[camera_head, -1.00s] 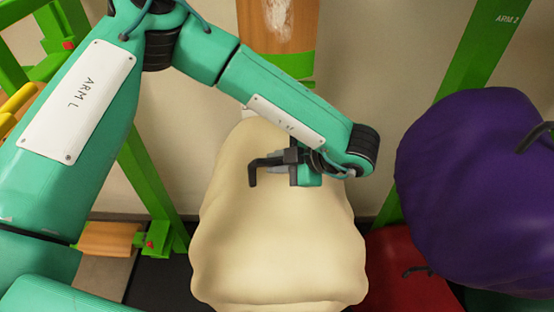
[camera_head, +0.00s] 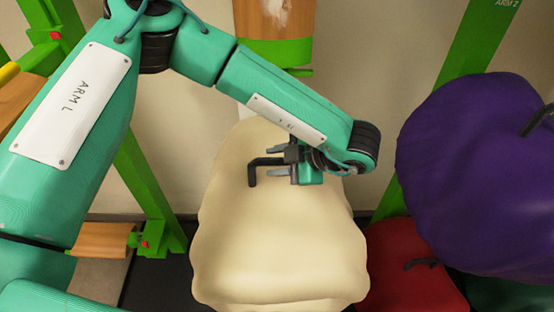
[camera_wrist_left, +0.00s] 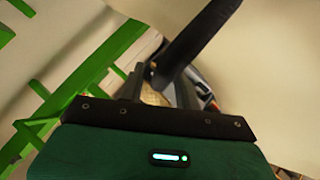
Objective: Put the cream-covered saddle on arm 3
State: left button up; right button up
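The cream-covered saddle (camera_head: 280,245) hangs large in the middle of the head view, with a black bent handle (camera_head: 252,176) near its top. My left gripper (camera_head: 278,163) is at that handle, one grey finger on each side of it, and appears shut on it. In the left wrist view the dark handle (camera_wrist_left: 197,42) runs down between the fingers (camera_wrist_left: 160,90). No label reading arm 3 shows. A wood-topped green arm (camera_head: 275,22) stands behind the saddle at the top, its label not visible. My right gripper is not in view.
A purple saddle (camera_head: 480,170) is at the right, by a green post marked ARM 2 (camera_head: 480,40). A red saddle (camera_head: 405,285) lies below it. A green rack post (camera_head: 150,190) with a wooden peg (camera_head: 102,240) stands left. Pale wall shows between posts.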

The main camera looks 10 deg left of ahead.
pick_arm(q)
jog(key=shift+o, duration=0.5)
jog(key=shift+s+f, duration=0.1)
jog(key=shift+d, duration=0.2)
jog(key=b+v, duration=0.4)
jog(key=v, duration=0.9)
jog(key=shift+r+b, duration=0.35)
jog(key=shift+b, duration=0.05)
